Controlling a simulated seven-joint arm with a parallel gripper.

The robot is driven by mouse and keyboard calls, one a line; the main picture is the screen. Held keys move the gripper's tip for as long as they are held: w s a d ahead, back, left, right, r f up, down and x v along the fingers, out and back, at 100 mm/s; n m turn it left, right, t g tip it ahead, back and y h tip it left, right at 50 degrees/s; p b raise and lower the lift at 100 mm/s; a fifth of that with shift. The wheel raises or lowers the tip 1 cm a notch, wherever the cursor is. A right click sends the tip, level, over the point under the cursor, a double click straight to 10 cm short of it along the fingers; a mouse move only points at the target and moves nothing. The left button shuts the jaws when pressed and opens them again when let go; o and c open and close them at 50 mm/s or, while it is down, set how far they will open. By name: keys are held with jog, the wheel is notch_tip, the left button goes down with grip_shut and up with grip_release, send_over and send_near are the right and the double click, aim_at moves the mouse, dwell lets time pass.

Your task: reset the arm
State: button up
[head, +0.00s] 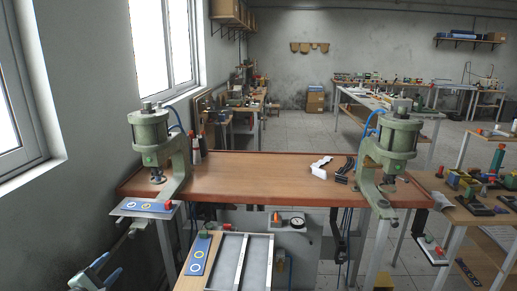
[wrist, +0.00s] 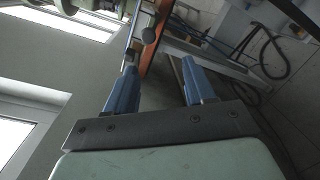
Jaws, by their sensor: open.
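My gripper (wrist: 158,64) shows in the wrist view with two blue fingers spread apart and nothing held between them. In the head view my gripper (head: 96,272) is low at the left edge of the picture, left of and below the workbench (head: 250,178). It hangs in free space below the small plate with blue and red controls (head: 147,207) in front of the left press.
Two green presses, left (head: 150,140) and right (head: 390,140), stand at the bench ends. A white tray (head: 241,236) and a blue-labelled panel (head: 199,255) lie in front. A wall with windows (head: 164,40) bounds the left side.

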jog(key=s+d+f+m+g, duration=0.3)
jog(key=s+d+f+g, duration=0.1)
jog(key=f, duration=0.4)
jog(key=s+d+f+m+g, duration=0.3)
jog(key=d+f, duration=0.1)
jog(key=f, duration=0.3)
jog(key=s+d+f+m+g, duration=0.2)
jog(key=s+d+f+g, duration=0.2)
jog(key=f, duration=0.4)
jog(key=s+d+f+m+g, duration=0.3)
jog(key=d+f+m+g, duration=0.2)
jog(key=d+f, duration=1)
jog(key=s+d+f+m+g, duration=0.2)
jog(key=s+d+f+m, duration=0.1)
jog(key=d, duration=1)
jog(key=s+d+f+m+g+y, duration=0.1)
jog(key=s+d+f+m+g, duration=0.2)
jog(key=s+d, duration=0.4)
jog(key=s+d+f+m+g, duration=0.3)
jog(key=s+d+f+m, duration=0.1)
jog(key=d, duration=1.5)
notch_tip(320, 180, down, 2)
jog(key=shift+s+d+y, duration=0.25)
jog(key=shift+s+y, duration=0.05)
jog(key=shift+s, duration=0.5)
